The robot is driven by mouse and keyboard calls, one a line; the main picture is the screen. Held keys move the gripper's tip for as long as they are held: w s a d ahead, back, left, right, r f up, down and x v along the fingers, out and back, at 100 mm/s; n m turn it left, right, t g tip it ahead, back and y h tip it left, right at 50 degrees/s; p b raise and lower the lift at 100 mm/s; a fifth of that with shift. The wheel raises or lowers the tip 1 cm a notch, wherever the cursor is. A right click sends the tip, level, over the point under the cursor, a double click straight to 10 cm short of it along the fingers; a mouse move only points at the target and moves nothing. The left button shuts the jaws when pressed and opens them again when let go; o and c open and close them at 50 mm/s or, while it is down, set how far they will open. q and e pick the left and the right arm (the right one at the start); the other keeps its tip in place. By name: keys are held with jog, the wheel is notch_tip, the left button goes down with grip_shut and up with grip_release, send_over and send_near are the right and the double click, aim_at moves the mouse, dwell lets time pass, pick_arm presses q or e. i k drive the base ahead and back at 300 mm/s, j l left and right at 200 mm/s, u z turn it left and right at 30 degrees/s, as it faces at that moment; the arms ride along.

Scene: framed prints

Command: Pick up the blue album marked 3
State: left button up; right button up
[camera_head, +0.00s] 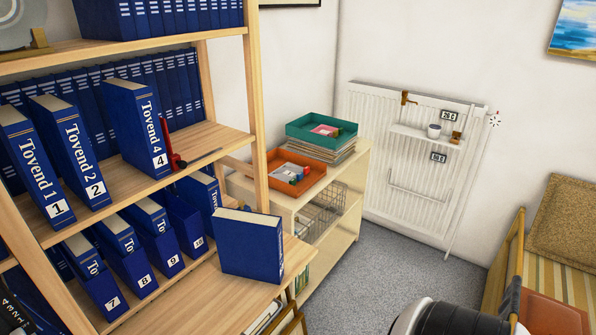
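No album with a readable 3 shows. A blue album (248,246) stands alone on the wooden ledge at the lower middle, its broad cover facing me; I cannot read a number on its narrow spine. On the middle shelf, blue albums marked 1 (35,170), 2 (72,155) and 4 (137,130) stand with spines out. A gap lies between 2 and 4. Neither of my grippers is in view. A black and white rounded part at the bottom right may be my own arm.
A red object (173,150) is beside album 4. Albums 7 to 10 stand on the lower shelf (140,312). The shelf upright (257,110) rises behind the lone album. Orange tray (290,172) and teal tray (322,132) sit on a low cabinet. Grey floor is clear at right.

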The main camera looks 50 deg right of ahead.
aim_at(248, 244)
jog(key=z, duration=1.3)
